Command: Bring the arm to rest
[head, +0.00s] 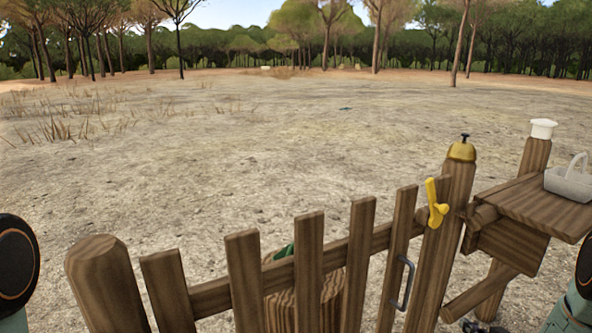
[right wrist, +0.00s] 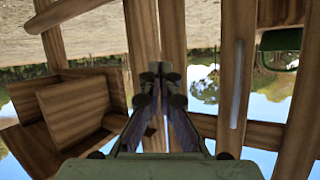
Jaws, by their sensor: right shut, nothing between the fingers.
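My right gripper (head: 482,326) shows at the bottom edge of the head view, low in front of the gate, right of the gate's handle. In the right wrist view the right gripper's fingers (right wrist: 160,70) are together with nothing between them. Wooden posts and rails stand behind the fingers there; I cannot tell whether they touch. Parts of my own arms show at both side edges of the head view. My left gripper is out of view.
A wooden picket gate (head: 307,255) crosses the front, with a dark handle (head: 403,283) and a yellow latch (head: 436,205). A brass bell (head: 461,150) tops the post. A pale basket (head: 570,182) stands on the wooden shelf (head: 535,205). Open dirt ground lies beyond.

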